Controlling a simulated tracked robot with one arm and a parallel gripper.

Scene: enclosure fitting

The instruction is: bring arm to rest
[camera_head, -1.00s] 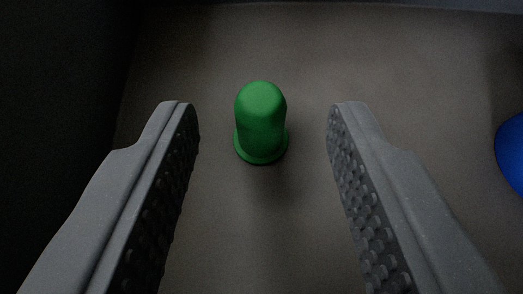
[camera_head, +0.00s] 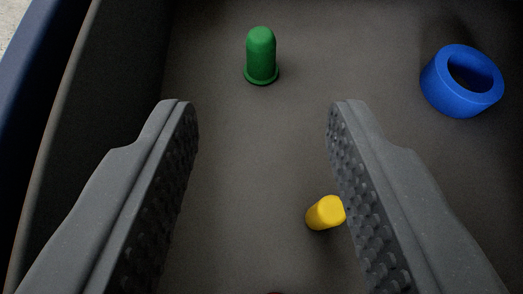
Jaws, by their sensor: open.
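My gripper (camera_head: 262,103) is open, with nothing between its two grey, studded fingers. A green round-topped peg with a flange at its base (camera_head: 261,56) stands upright on the grey-brown floor, beyond the fingertips and apart from them. A small yellow piece (camera_head: 325,212) lies on the floor below the fingers, near the right finger, which hides its right edge.
A blue ring (camera_head: 459,84) lies on the floor at the upper right. A dark wall with a blue outer side (camera_head: 40,75) runs along the left of the grey-brown floor (camera_head: 350,60).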

